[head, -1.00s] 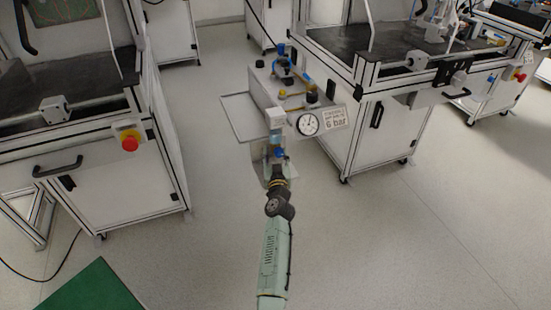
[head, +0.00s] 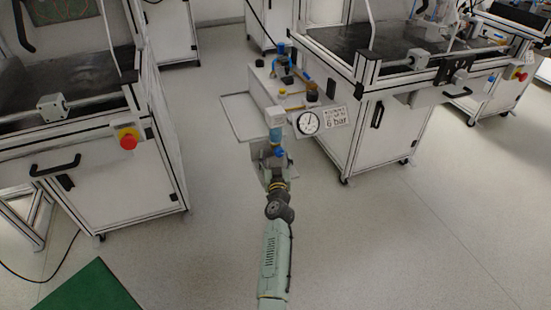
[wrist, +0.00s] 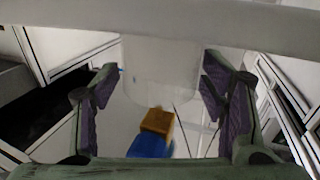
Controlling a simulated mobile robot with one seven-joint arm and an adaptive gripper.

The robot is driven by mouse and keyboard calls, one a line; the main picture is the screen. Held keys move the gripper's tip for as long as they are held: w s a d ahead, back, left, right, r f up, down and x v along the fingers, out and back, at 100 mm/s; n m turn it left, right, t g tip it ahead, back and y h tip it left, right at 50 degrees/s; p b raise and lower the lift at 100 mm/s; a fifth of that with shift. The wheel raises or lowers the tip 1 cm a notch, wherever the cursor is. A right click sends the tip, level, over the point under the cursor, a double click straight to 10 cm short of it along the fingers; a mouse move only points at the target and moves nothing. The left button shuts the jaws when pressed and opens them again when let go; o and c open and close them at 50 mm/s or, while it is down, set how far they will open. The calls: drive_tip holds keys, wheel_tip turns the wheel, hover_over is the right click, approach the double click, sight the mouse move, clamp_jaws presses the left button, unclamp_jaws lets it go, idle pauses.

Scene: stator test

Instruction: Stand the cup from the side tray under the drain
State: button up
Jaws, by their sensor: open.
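In the head view the filter's pale block and bluish bowl (head: 275,134) stand in front of the gauge, with a small blue part (head: 280,153) below. My gripper (head: 272,158) is just under the bowl, its fingers spread. In the wrist view the fingers of my gripper (wrist: 160,100) stand apart on either side of a pale translucent vessel (wrist: 160,72), with gaps beside it. I cannot tell for sure whether this is the cup or the bowl. A yellow and blue part (wrist: 154,138) shows below it. The side tray (head: 238,108) looks empty. The drain outlet is not clearly visible.
The pressure gauge (head: 308,122) and its 6 bar label are close to the right of my gripper. A bench (head: 385,120) stands beyond it on the right, another (head: 110,165) on the left. Open floor lies between them. A green mat (head: 90,287) is at the lower left.

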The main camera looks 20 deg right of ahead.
drive_tip(key=shift+r+p, duration=0.3)
drive_tip(key=v, duration=1.2)
